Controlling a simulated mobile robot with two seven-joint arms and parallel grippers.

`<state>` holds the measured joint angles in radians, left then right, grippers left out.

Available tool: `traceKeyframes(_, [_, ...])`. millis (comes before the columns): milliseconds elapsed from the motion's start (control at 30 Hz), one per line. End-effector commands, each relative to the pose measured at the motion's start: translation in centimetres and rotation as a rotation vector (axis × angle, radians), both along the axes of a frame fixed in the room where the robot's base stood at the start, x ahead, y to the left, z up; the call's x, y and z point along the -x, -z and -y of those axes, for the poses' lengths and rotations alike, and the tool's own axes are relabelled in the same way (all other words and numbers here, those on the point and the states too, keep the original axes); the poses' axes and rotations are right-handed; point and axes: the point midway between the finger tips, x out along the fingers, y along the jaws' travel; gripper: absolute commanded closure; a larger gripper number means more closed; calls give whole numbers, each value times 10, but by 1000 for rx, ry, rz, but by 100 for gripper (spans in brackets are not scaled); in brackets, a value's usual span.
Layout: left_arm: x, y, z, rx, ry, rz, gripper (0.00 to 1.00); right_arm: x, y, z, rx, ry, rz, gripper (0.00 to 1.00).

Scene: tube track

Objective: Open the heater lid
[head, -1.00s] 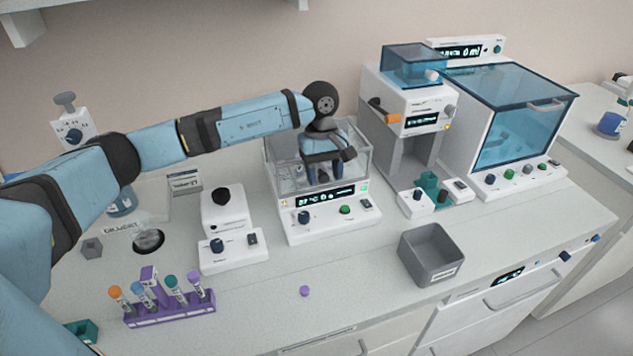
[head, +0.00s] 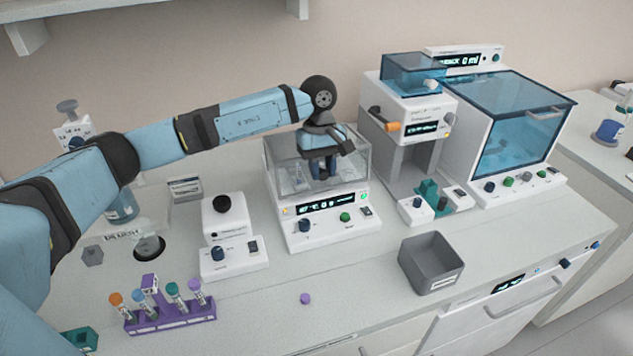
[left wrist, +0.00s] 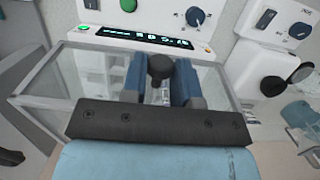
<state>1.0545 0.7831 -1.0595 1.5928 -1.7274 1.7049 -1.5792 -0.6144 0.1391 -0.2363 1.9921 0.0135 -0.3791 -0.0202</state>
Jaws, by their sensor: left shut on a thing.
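The heater (head: 335,231) is a white unit with a lit display, knobs and a clear glass box-like top, the lid (head: 289,174), near the middle of the bench. My left gripper (head: 323,172) reaches down at the lid from above. In the left wrist view, my left gripper (left wrist: 161,85) has its blue fingers shut on a round dark knob (left wrist: 160,67) over the glass. The heater's display (left wrist: 135,38) shows beyond it. Whether the lid has parted from the base is not clear. My right gripper is not in view.
A machine with an orange lever (head: 392,127) and a blue-windowed cabinet (head: 515,125) stand close on the right. A small white device (head: 231,257) is on the left.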

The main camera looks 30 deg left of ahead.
Motion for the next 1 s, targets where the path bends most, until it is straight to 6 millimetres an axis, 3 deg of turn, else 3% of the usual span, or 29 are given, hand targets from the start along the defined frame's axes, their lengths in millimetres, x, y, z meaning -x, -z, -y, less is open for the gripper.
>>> traceKeyframes(133, [-3, -11, -3, 0, -2, 1, 86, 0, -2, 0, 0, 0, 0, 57])
traceKeyframes(533, [-4, -14, -4, 1, -1, 1, 86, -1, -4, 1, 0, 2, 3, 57])
traceKeyframes(1000, [-15, -44, -17, 1, 0, 1, 86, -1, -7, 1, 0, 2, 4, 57])
